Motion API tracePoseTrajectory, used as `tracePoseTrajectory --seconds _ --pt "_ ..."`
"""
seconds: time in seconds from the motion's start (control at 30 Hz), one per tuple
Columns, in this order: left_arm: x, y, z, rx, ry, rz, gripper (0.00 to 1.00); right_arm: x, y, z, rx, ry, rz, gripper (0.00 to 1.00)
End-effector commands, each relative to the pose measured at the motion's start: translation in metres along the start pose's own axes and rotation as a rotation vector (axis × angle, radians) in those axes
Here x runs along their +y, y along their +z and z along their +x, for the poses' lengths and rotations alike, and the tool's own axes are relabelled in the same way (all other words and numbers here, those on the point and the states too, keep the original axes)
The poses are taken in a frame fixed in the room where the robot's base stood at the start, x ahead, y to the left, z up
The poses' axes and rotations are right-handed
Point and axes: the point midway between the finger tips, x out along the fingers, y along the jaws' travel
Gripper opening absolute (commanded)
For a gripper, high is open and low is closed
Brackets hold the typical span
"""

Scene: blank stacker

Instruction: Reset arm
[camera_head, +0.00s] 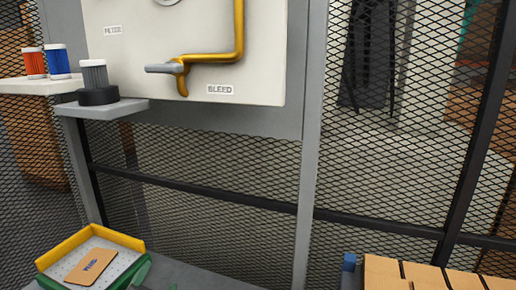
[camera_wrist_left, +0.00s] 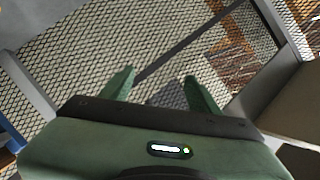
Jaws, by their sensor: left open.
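My left gripper shows in the left wrist view (camera_wrist_left: 158,86) with its two green fingers spread apart and nothing between them. In the head view only a small green part of it (camera_head: 142,273) shows at the bottom edge, by the right side of a yellow-edged tray (camera_head: 118,238). My right gripper is in neither view.
A pale panel with a yellow pipe (camera_head: 239,30) and a grey lever (camera_head: 163,68) labelled BLEED stands behind. Red (camera_head: 33,63), blue (camera_head: 57,61) and grey (camera_head: 94,74) cylinders stand on shelves at left. Wooden slats (camera_head: 383,274) lie at bottom right. Mesh fencing closes the back.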

Motion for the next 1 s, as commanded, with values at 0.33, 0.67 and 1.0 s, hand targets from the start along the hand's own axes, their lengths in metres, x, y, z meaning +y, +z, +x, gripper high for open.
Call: tracePoseTrajectory --seconds 0.33,0.67,1.0 --pt "0.138 0.143 -0.109 -0.542 0.418 -0.384 0.61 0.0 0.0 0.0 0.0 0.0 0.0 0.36" --pt "0.198 0.195 -0.207 -0.88 0.611 -0.553 0.61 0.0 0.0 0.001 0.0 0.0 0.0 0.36" --pt "0.287 0.268 -0.161 -0.908 0.629 -0.531 0.61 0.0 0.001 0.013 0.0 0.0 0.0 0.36"
